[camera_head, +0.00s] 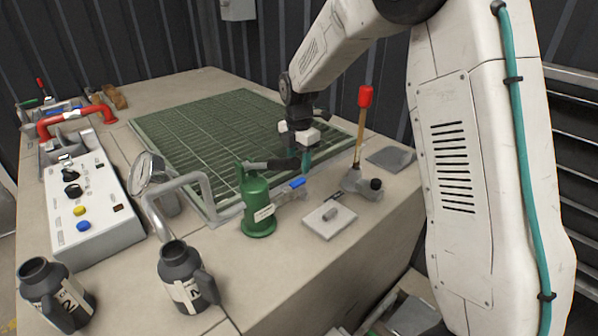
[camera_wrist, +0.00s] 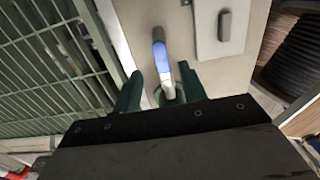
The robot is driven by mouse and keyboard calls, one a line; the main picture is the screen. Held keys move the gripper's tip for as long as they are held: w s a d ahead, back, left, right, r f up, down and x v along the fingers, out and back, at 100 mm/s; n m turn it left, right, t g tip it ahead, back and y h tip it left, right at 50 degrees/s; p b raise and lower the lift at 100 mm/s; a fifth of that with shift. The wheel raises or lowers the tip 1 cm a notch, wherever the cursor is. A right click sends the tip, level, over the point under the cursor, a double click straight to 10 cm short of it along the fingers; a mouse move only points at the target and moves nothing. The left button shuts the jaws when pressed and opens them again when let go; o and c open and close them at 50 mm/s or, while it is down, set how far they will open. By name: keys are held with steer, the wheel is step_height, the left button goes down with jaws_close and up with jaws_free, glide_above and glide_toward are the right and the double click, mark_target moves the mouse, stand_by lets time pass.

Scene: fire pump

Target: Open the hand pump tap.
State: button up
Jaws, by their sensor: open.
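The tap has a blue lever (camera_head: 297,183) on a grey metal fitting, between the green pump body (camera_head: 257,208) and the grey base of the red-knobbed hand lever (camera_head: 365,96). My gripper (camera_head: 305,163) points down just above and slightly right of the blue lever. In the wrist view the blue lever (camera_wrist: 160,55) lies between the lines of my open gripper's (camera_wrist: 158,88) two dark green fingers, with its pale metal end nearest the palm. I cannot tell whether the fingers are at its height, and no contact shows. The palm hides what lies below.
A green grating (camera_head: 215,135) is set in the bench behind. A pressure gauge (camera_head: 147,173) and bent grey pipe (camera_head: 178,190) stand left. A small grey plate (camera_head: 329,219) lies in front right. A white control box (camera_head: 92,195) is far left.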

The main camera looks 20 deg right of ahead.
step_height(320, 180, up, 3)
steer(key=shift+f, duration=0.15)
stand_by(0.4)
steer(key=shift+s+f+m, duration=0.15)
steer(key=shift+s+m, duration=0.2)
steer(key=shift+m, duration=0.85)
steer(key=s+d+r+m, duration=0.1)
steer(key=s+r+m, duration=0.3)
steer(key=s, duration=0.9)
steer(key=s+r+m+t, duration=0.1)
steer(key=s+r+m, duration=0.3)
steer(key=s+m, duration=0.5)
steer(key=s+d+r+m, duration=0.1)
steer(key=s+r+m, duration=0.3)
steer(key=s, duration=1.2)
steer(key=m, duration=0.3)
steer(key=shift+s+d, duration=0.3)
steer(key=shift+s, duration=0.05)
steer(key=shift+r, duration=0.1)
